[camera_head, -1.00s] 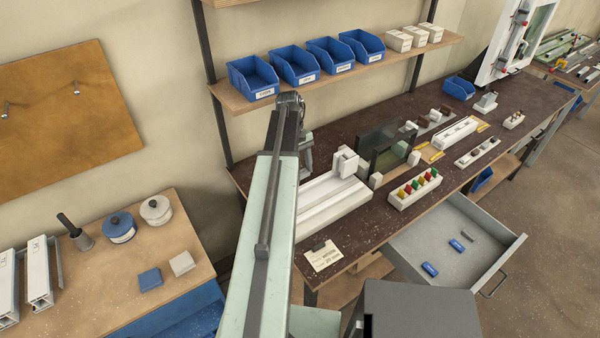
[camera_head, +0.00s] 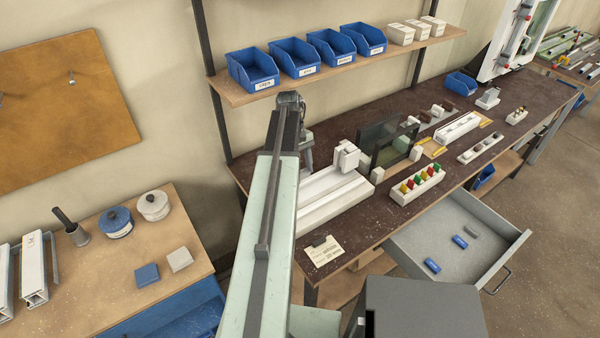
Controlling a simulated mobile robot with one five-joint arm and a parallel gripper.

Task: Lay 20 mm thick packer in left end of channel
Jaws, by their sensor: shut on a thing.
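The channel (camera_head: 333,196) is a long white profile lying along the front left of the dark bench, with a groove along its top. A white clamp block (camera_head: 347,158) stands at its far right end. My gripper (camera_head: 308,164) is beyond the left part of the channel and points down, partly covered by my own arm. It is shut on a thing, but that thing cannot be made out. My arm also hides part of the channel's left end. I cannot tell whether the held thing touches the channel or bench.
A card (camera_head: 324,251) lies at the bench's front left. A dark transparent screen (camera_head: 389,146) stands right of the clamp block. A rack of coloured pieces (camera_head: 417,186) sits near the front edge. An open drawer (camera_head: 480,262) holds blue and grey blocks. A shelf (camera_head: 340,72) with blue bins hangs above.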

